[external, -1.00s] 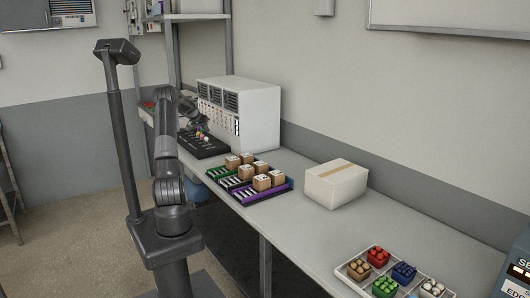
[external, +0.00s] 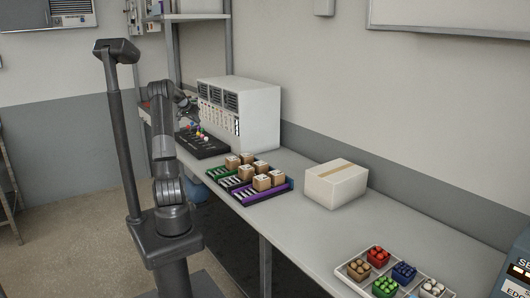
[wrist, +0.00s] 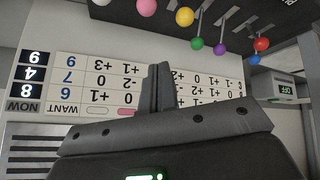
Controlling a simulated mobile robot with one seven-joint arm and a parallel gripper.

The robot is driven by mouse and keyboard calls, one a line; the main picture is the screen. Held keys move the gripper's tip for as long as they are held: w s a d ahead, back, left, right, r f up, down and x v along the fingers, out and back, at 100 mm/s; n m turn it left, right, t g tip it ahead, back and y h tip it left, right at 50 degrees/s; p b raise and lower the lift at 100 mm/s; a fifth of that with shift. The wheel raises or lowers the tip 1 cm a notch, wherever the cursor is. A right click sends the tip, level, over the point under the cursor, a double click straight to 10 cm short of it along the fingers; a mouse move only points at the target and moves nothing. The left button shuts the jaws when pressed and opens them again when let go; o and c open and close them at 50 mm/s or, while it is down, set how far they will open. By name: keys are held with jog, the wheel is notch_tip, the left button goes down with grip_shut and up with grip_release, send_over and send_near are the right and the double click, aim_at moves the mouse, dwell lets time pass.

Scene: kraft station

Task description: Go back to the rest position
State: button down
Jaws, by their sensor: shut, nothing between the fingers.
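My gripper (wrist: 158,88) shows in the wrist view with its two dark fingers together and nothing between them. It is in front of a white panel (wrist: 75,65) with printed numbers, which appears upside down. Several levers with coloured ball knobs, such as a yellow knob (wrist: 185,17), hang at the top of that view, apart from the fingers. In the external view my arm is raised and bent, its end close to the white machine (external: 258,118) and above the black lever board (external: 203,146). The fingers are too small and hidden to make out there.
On the bench (external: 310,235) stand a rack of small brown boxes (external: 262,183), a white carton (external: 336,184) and a tray with coloured pieces (external: 369,249). A metal shelf frame (external: 175,60) stands behind my arm. The bench around the carton is clear.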

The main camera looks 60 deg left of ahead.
jog(key=shift+w+d, duration=0.1)
jog(key=w+d+r+m, duration=0.1)
jog(key=w+d+r, duration=0.2)
jog(key=d, duration=0.6)
jog(key=w+d+r+m, duration=0.1)
jog(key=w+d+r, duration=0.15)
jog(key=d, duration=0.65)
jog(key=s+d+r+m+g+h, duration=0.1)
jog(key=d+r+m, duration=0.1)
jog(key=d, duration=1.7)
jog(key=s+d+f+m, duration=0.1)
jog(key=s+d+f, duration=0.1)
jog(key=s+d, duration=0.7)
jog(key=s+d+f+m+h, duration=0.1)
jog(key=s+d+f+m, duration=0.1)
jog(key=s+d, duration=0.8)
jog(key=shift+s+d+f, duration=0.2)
jog(key=shift+d+f, duration=0.4)
jog(key=shift+d, duration=0.65)
